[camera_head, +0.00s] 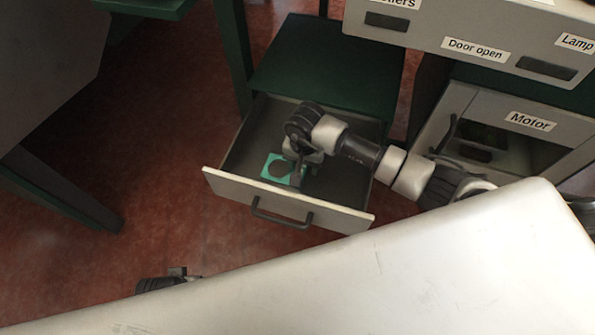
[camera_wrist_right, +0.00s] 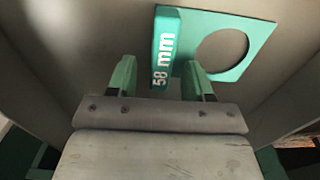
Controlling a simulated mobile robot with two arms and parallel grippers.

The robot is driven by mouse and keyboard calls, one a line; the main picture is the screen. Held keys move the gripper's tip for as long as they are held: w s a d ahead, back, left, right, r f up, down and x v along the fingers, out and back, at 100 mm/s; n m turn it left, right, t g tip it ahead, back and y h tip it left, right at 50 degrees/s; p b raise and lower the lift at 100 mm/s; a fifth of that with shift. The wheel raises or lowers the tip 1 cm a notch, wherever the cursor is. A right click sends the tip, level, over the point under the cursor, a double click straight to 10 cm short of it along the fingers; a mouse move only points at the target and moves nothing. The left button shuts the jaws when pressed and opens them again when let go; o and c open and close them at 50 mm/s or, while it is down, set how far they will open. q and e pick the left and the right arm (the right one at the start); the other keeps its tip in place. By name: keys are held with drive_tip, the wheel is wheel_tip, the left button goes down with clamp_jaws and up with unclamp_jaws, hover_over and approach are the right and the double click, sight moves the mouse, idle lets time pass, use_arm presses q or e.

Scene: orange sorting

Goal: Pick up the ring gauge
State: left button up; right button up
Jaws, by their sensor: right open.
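The ring gauge (camera_head: 272,177) is a flat green plate with a round hole and a handle. It lies in the open drawer (camera_head: 235,187). My right gripper (camera_head: 297,175) reaches down into the drawer over the handle side. In the wrist view its fingers (camera_wrist_right: 159,78) are open, one on each side of the handle's lower end, with gaps visible. A dark part, possibly of my left arm, shows at the lower left; its jaws cannot be made out.
The drawer's front panel and dark handle (camera_head: 281,213) face the lower left. A green cabinet top (camera_head: 325,68) is behind the drawer. The "Motor" compartment (camera_head: 530,122) stands at the right. A large white surface (camera_head: 400,275) fills the foreground. Red floor is free at left.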

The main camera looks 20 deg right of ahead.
drive_tip(key=shift+f, duration=0.35)
use_arm(q)
drive_tip(key=shift+r, duration=0.25)
use_arm(e)
drive_tip(key=shift+c, duration=0.3)
clamp_jaws()
drive_tip(key=shift+r, duration=0.15)
wheel_tip(320, 180, up, 10)
drive_tip(key=shift+f+p, duration=0.15)
drive_tip(key=shift+p, duration=0.7)
use_arm(q)
drive_tip(key=f, duration=0.2)
drive_tip(key=s+f, duration=0.1)
drive_tip(key=f, duration=0.2)
drive_tip(key=shift+f, duration=0.25)
